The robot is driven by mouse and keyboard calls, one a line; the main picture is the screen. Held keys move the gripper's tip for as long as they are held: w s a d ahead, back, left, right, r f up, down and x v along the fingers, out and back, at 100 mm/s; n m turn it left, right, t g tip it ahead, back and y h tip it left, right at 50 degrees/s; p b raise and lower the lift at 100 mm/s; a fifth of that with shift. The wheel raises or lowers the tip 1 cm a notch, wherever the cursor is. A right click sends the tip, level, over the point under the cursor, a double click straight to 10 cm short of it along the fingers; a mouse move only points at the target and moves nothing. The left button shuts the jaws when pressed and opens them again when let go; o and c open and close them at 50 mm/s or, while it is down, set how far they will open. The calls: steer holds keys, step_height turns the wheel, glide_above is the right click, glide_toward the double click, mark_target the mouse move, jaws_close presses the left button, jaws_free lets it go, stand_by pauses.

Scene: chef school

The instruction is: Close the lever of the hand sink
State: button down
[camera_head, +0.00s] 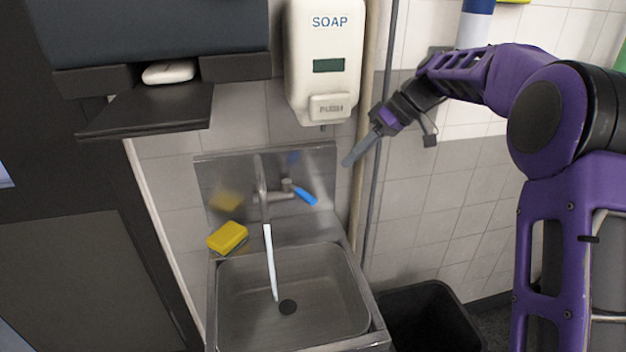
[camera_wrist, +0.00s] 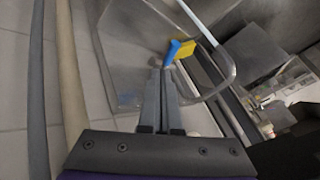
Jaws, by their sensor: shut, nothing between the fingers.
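The hand sink (camera_head: 358,290) is a steel basin on the wall with a curved faucet (camera_head: 262,185). A stream of water (camera_head: 270,258) runs from the spout into the basin. The blue lever (camera_head: 305,196) sticks out to the right of the faucet. My gripper (camera_head: 348,162) is shut and empty, to the right of and above the lever, apart from it. In the wrist view, my gripper's fingertips (camera_wrist: 161,72) point toward the blue lever (camera_wrist: 172,52), which lies just beyond them. The faucet's bent pipe (camera_wrist: 229,75) shows to the right of the fingers.
A yellow sponge (camera_head: 228,237) lies at the sink's back left corner. A soap dispenser (camera_head: 325,60) hangs above the faucet. Vertical pipes (camera_head: 368,100) run beside the dispenser. A dark bin (camera_head: 432,315) stands right of the sink. A black shelf (camera_head: 150,110) is at upper left.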

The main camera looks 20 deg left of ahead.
mark_target(300, 195)
steer(key=b+x, duration=0.1)
steer(key=x, duration=0.8)
steer(key=shift+s+a+f, duration=0.15)
steer(key=shift+s+f, duration=0.05)
steer(key=shift+f, duration=0.15)
